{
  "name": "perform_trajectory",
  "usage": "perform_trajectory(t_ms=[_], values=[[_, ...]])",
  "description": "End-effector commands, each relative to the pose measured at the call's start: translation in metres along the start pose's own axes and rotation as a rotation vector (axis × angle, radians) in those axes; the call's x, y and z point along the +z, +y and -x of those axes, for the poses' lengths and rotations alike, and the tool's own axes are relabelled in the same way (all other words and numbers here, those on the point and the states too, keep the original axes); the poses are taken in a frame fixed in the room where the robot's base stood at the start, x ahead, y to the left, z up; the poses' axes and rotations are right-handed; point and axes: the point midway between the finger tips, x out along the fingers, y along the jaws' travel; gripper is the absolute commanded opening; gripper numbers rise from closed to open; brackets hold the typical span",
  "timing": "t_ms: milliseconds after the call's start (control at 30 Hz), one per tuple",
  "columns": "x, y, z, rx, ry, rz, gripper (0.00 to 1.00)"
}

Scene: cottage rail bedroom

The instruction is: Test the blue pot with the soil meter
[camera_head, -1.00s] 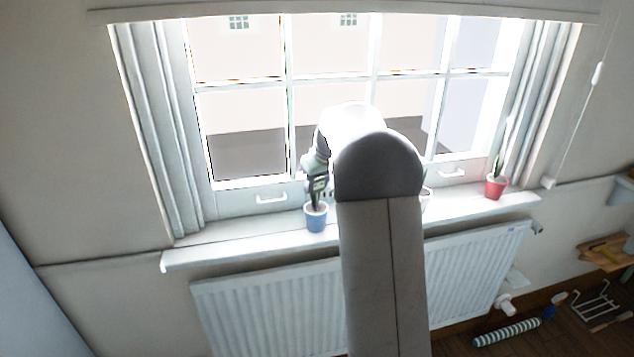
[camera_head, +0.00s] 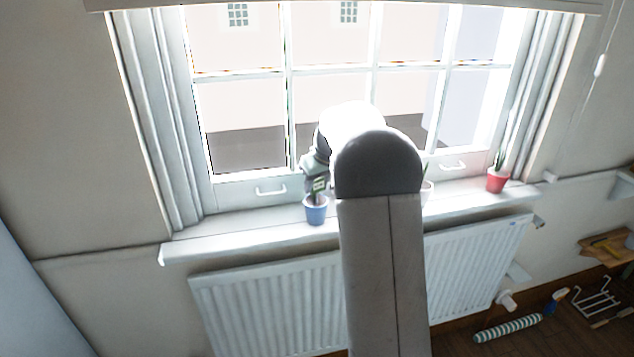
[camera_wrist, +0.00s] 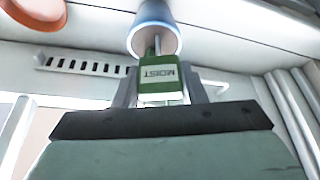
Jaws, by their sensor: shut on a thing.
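The blue pot (camera_head: 316,211) stands upright on the windowsill, left of my arm. In the wrist view, the blue pot (camera_wrist: 153,28) is at the top centre. The green soil meter (camera_wrist: 162,84) is held between my gripper's fingers (camera_wrist: 160,90), and its face reads "MOIST", upside down in this view. Its thin probe runs toward the pot's opening; its tip is hidden, so I cannot tell how deep it is. In the head view, the soil meter (camera_head: 318,186) and my gripper (camera_head: 316,180) are right above the blue pot.
A white pot (camera_head: 427,192) is partly hidden behind my arm. A red pot (camera_head: 497,180) with a plant stands at the sill's right. The window (camera_head: 250,120) is close behind, the radiator (camera_head: 270,300) below. The sill (camera_head: 240,232) is clear left of the blue pot.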

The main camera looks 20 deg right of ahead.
Motion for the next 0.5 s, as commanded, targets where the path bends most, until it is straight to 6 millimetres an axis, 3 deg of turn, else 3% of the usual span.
perform_trajectory(t_ms=[467, 500], values=[[0.0049, -0.0001, -0.0121, 0.0, 0.0, 0.0, 0.16], [0.0048, -0.0001, -0.012, 0.0, 0.001, 0.0, 0.4]])
